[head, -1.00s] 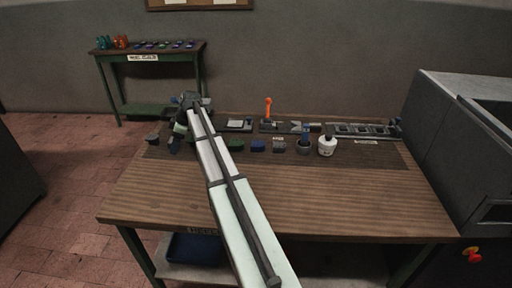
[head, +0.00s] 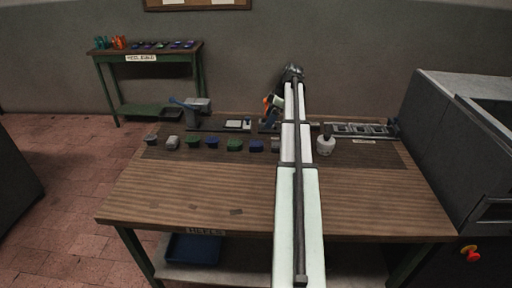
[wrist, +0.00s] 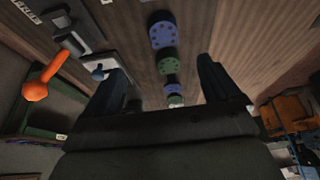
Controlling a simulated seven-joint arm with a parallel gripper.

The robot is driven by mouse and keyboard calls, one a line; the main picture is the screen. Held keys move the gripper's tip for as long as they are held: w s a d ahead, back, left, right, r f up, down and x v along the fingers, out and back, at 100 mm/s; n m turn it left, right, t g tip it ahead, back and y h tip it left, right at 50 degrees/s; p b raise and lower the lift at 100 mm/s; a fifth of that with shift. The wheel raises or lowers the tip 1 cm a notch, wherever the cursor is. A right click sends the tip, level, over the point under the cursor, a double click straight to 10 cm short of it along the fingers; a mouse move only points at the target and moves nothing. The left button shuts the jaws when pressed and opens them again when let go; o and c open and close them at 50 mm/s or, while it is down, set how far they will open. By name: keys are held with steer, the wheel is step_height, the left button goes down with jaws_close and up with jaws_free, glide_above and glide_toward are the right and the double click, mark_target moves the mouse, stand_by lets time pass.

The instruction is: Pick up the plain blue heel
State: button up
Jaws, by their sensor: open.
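Two blue heels lie in the row on the table in the head view: one (head: 212,142) between two green heels, and one (head: 257,145) further right. In the wrist view the nearer blue heel (wrist: 162,32) has a ring of dark dots on its face. The farther blue heel (wrist: 173,89) is small there, and I cannot tell whether it is plain. My gripper (head: 268,122) is above the back of the table, behind the right blue heel and partly hidden by my arm. In the wrist view its fingers (wrist: 160,66) are apart, with nothing held between them.
Green heels (head: 234,144) (head: 193,141) and grey heels (head: 172,142) share the row. An orange lever (wrist: 48,75) stands close beside my gripper. The table's front is mostly clear.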

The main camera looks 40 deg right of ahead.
glide_above(256, 143)
steer(key=s+d, duration=0.2)
step_height(256, 143, down, 8)
steer(key=shift+w+d+r, duration=0.1)
steer(key=shift+d, duration=0.05)
steer(key=shift+a+x, duration=0.15)
steer(key=shift+x, duration=1.2)
steer(key=shift+a+x, duration=0.2)
steer(key=shift+x, duration=1.1)
steer(key=shift+c, duration=0.3)
steer(key=c, duration=1.3)
steer(key=shift+r, duration=0.15)
